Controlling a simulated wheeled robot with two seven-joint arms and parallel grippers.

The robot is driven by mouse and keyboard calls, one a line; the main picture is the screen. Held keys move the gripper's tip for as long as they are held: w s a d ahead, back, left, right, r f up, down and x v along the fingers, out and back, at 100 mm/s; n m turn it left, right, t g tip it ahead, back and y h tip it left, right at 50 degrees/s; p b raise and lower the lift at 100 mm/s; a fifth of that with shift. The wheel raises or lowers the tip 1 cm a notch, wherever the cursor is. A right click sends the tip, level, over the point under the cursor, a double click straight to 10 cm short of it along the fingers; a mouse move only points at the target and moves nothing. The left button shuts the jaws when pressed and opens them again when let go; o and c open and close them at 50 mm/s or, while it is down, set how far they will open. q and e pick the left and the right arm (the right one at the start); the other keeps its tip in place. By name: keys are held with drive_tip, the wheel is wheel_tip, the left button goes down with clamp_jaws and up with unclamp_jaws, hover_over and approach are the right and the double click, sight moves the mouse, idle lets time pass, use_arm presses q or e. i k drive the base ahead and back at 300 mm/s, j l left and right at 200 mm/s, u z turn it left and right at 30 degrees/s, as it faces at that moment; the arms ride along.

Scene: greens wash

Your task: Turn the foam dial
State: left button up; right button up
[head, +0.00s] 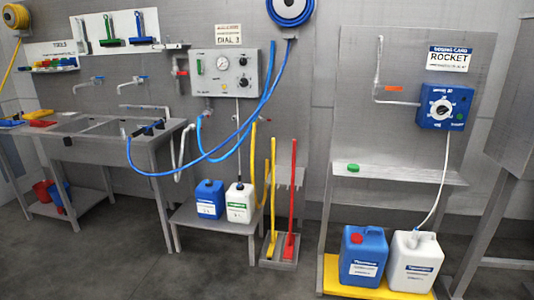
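A grey control panel (223,73) is on the wall left of centre, with a round gauge (223,63) and several black knobs. One black knob (244,82) sits at its lower right. A sign reading "DIAL 3" (229,36) hangs above the panel. A blue dosing box (445,107) with a round white-and-black dial (441,109) is on the right board, under a card reading "ROCKET" (450,58). The labels beside the knobs are too small to read, so I cannot tell which is the foam dial. Neither gripper is in view.
A blue hose (203,159) loops from the panel area to the steel sink (90,130). A blue jug (210,198) and a white jug (240,203) stand on a low shelf. Two more jugs stand on a yellow tray (345,284). The floor in front is clear.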

sight(244, 82)
drive_tip(key=i+j+u, duration=0.3)
drive_tip(key=i+u, duration=0.15)
drive_tip(key=i, duration=0.8)
drive_tip(key=i+l+u, duration=0.15)
drive_tip(key=i+u, duration=0.35)
drive_tip(key=i, duration=0.75)
